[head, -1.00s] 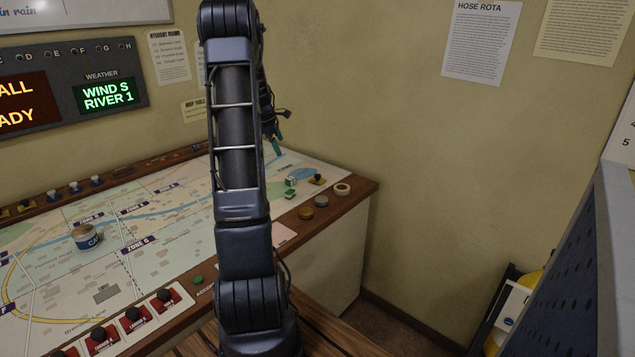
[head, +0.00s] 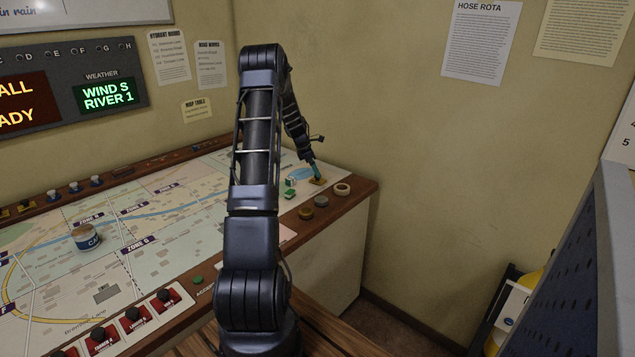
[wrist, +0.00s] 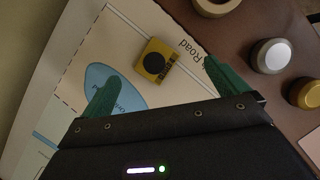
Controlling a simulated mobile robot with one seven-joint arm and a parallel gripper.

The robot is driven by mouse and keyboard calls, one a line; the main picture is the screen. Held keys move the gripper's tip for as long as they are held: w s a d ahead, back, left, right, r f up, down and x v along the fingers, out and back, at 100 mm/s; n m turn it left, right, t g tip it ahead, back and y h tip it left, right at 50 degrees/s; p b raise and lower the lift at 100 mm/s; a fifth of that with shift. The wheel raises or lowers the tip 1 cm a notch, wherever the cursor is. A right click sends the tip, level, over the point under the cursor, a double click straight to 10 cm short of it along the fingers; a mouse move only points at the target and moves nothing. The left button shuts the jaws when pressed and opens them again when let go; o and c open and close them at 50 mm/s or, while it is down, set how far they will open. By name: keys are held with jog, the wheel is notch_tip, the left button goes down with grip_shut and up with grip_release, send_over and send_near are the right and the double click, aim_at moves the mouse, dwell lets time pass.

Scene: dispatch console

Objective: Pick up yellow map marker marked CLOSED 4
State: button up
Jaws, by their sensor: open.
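The yellow map marker (wrist: 156,61) is a small yellow block with a black round knob and dark lettering along one side, too small to read. In the wrist view it sits on the map, ahead of my gripper (wrist: 154,82) and roughly between the lines of its two green fingers. The fingers are wide apart with nothing between them. In the head view my gripper (head: 317,172) is low over the map's far right corner, covering most of the marker (head: 317,181).
A cream ring (head: 342,189), a silver knob (wrist: 271,56) and a brass knob (wrist: 305,93) stand on the brown console edge beside the marker. Green-and-white blocks (head: 290,188) lie left of it.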

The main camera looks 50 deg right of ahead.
jog(key=shift+w+x, duration=0.2)
jog(key=shift+x, duration=1.3)
jog(key=shift+w+x, duration=0.2)
jog(key=shift+x, duration=1.3)
jog(key=shift+f, duration=0.1)
jog(key=c, duration=1.5)
jog(key=shift+o, duration=0.2)
